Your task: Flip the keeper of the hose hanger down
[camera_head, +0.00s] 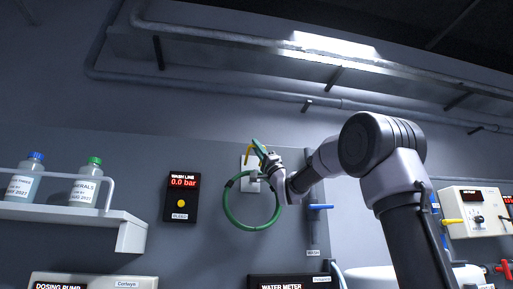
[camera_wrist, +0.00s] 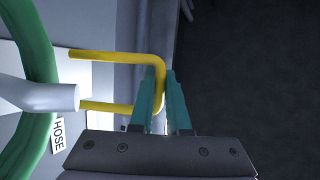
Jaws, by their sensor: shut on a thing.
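The yellow keeper (camera_wrist: 112,55) is a bent bar, seen in the wrist view. In the head view the keeper (camera_head: 248,154) stands up above the hose hanger, its top partly hidden by my fingers. My gripper (camera_wrist: 162,82) has its teal fingers shut on the outer bend of the keeper. In the head view my gripper (camera_head: 259,147) is at the hanger's upper right. The hanger's white plate (camera_head: 246,185) is on the wall, and its pale peg (camera_wrist: 45,97) shows in the wrist view. The coiled green hose (camera_head: 234,219) hangs there; part of the hose (camera_wrist: 40,45) shows in the wrist view.
A black wash line display (camera_head: 181,197) is left of the hose. A blue-handled valve (camera_head: 320,207) is close on the right, below my arm. A shelf (camera_head: 95,217) with two bottles stands further left. A HOSE label (camera_wrist: 58,134) sits beside the peg.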

